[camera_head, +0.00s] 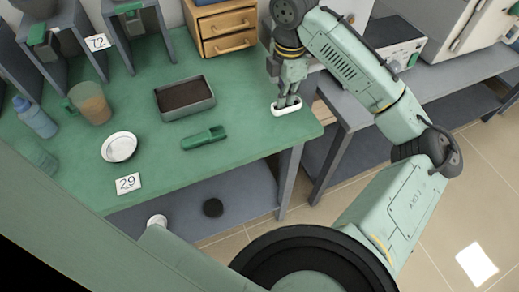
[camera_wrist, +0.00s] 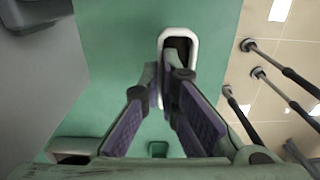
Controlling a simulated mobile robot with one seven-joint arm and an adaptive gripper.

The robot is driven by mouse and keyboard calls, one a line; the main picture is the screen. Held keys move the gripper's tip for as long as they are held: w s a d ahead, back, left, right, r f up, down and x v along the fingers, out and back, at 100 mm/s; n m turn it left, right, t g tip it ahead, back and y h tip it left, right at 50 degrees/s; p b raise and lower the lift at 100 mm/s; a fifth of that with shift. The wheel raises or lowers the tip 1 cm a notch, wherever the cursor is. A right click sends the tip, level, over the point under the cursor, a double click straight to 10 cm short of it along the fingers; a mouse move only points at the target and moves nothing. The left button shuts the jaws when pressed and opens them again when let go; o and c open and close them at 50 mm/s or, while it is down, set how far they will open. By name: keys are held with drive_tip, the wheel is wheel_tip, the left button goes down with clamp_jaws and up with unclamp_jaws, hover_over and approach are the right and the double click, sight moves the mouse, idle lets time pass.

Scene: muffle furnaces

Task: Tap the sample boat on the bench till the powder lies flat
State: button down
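The sample boat (camera_head: 287,110) is a small white oval dish at the right end of the green bench. In the wrist view the boat (camera_wrist: 164,40) shows dark brown powder (camera_wrist: 181,46) inside; how flat it lies cannot be told, as a finger covers part of it. My gripper (camera_head: 289,101) points down at the boat. In the wrist view my gripper's fingertips (camera_wrist: 162,70) are close together at the boat's left wall, one inside the boat and one outside, seemingly pinching that wall. Whether the boat touches the bench is unclear.
The green bench (camera_head: 235,150) also holds a dark-filled tray (camera_head: 184,116), a green holder (camera_head: 204,138), a white dish (camera_head: 119,147), a beaker (camera_head: 90,103), a bottle (camera_head: 35,117) and a wooden drawer box (camera_head: 228,32). The bench's right edge is close to the boat.

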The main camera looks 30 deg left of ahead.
wheel_tip(320, 180, down, 4)
drive_tip(key=shift+f+b, duration=0.2)
drive_tip(key=shift+b, duration=0.8)
drive_tip(key=shift+r+p, duration=0.45)
drive_tip(key=shift+r, duration=0.1)
drive_tip(key=c, duration=1.7)
unclamp_jaws()
wheel_tip(320, 180, up, 12)
drive_tip(key=shift+r, duration=0.1)
drive_tip(key=shift+s, duration=0.1)
